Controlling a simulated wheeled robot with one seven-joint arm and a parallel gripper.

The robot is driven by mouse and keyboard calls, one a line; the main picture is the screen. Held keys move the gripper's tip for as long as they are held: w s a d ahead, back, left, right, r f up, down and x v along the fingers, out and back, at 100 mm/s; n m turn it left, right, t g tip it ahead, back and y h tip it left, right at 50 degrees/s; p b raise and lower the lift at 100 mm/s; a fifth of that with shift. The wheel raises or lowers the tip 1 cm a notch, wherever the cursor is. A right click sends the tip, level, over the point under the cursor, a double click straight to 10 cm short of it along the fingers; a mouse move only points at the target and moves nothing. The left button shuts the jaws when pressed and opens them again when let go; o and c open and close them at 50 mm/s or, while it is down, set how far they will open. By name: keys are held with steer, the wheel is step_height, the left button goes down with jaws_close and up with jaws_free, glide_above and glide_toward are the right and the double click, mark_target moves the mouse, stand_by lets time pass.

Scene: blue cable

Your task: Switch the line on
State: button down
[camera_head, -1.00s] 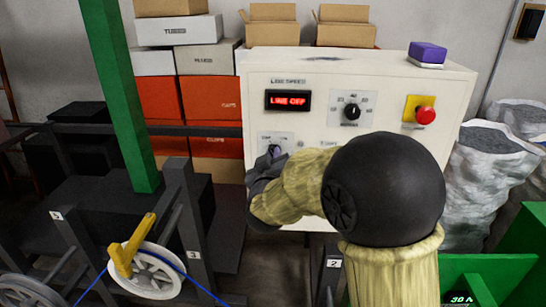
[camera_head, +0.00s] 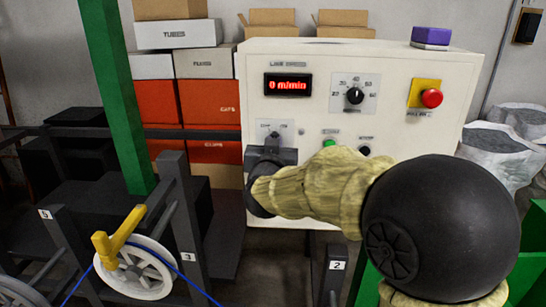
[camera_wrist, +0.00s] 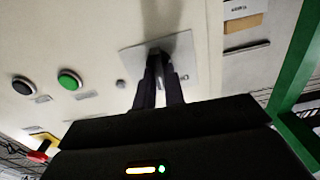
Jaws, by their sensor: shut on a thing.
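The rotary switch (camera_head: 274,136) sits on a small labelled plate at the lower left of the cream control panel (camera_head: 225,110). My gripper (camera_head: 270,152) is at this switch, its fingers closed on the knob; the wrist view shows the fingertips (camera_wrist: 159,58) together over the plate (camera_wrist: 185,48). The fingers hide most of the knob. The display (camera_head: 288,85) is lit red and reads "0 m/min". A green button (camera_head: 329,143) and a black button (camera_head: 364,150) lie to the right of the switch.
A black speed dial (camera_head: 354,96) and a red emergency button (camera_head: 432,98) on yellow are higher on the panel. A purple box (camera_head: 431,35) lies on top. A green post (camera_head: 117,95) and a reel with a blue cable (camera_head: 140,268) stand at left.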

steer(key=m+b, duration=0.4)
steer(key=m, duration=0.1)
steer(key=shift+d+f, duration=0.1)
steer(key=shift+f, duration=0.05)
steer(key=shift+m, duration=0.3)
steer(key=c, duration=1.5)
jaws_free()
steer(key=s+b, duration=0.1)
steer(key=s, duration=0.4)
steer(key=s+b, duration=0.1)
steer(key=s, duration=0.5)
steer(key=s+b, duration=0.1)
steer(key=s, duration=0.5)
steer(key=shift+s+a, duration=0.25)
steer(key=shift+a, duration=0.05)
steer(key=shift+w, duration=0.1)
